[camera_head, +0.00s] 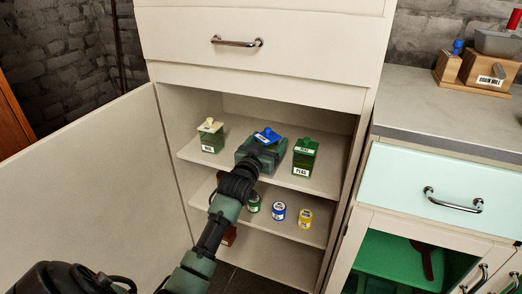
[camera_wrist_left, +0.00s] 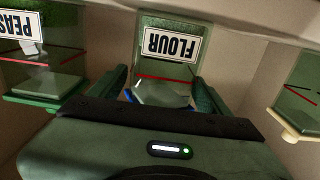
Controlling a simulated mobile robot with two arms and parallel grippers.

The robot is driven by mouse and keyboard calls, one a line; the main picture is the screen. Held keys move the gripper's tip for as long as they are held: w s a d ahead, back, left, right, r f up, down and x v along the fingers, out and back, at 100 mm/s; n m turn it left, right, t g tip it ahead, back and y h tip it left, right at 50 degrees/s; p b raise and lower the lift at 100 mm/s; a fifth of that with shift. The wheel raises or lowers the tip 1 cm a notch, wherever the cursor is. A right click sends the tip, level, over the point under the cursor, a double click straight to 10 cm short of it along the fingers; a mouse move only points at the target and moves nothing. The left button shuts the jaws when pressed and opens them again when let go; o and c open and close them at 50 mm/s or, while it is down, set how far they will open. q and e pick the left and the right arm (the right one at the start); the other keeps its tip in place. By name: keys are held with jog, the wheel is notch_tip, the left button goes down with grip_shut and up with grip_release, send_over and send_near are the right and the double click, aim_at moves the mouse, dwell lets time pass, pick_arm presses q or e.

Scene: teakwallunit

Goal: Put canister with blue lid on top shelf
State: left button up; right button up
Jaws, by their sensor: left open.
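The canister with the blue lid (camera_head: 267,135) stands on the upper shelf (camera_head: 322,184) of the open cabinet, between two other canisters. My left arm hides most of its body in the head view. In the left wrist view, which looks upside down, it is a clear canister (camera_wrist_left: 170,68) with a FLOUR label and a red line. A little blue shows at its lid. My left gripper (camera_head: 258,156) is open in front of it, and in the wrist view its fingers (camera_wrist_left: 158,98) lie one on each side of the canister. My right gripper is not in view.
A green-lidded PEAS canister (camera_head: 304,160) stands close on the right, a cream-lidded canister (camera_head: 211,138) on the left. Several small jars, including a blue one (camera_head: 278,212), stand on the lower shelf. The cabinet door (camera_head: 95,190) is open at left. A drawer (camera_head: 250,45) is above.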

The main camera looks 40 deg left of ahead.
pick_arm(q)
jog(key=p+v, duration=0.1)
jog(key=v, duration=0.5)
jog(key=shift+r, duration=0.1)
jog(key=s+d+f+m+g+h, duration=0.35)
jog(key=s+d+f+g, duration=0.45)
jog(key=s+d+f, duration=0.75)
jog(key=s+d+f+g, duration=0.2)
jog(key=s+f+g, duration=0.1)
jog(key=s, duration=0.6)
jog(key=s+d+f+m+g+h, duration=0.1)
jog(key=s+d+f+g, duration=0.2)
jog(key=s, duration=0.7)
jog(key=shift+f, duration=0.6)
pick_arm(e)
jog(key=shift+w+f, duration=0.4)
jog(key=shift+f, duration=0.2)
pick_arm(q)
jog(key=shift+p, duration=0.3)
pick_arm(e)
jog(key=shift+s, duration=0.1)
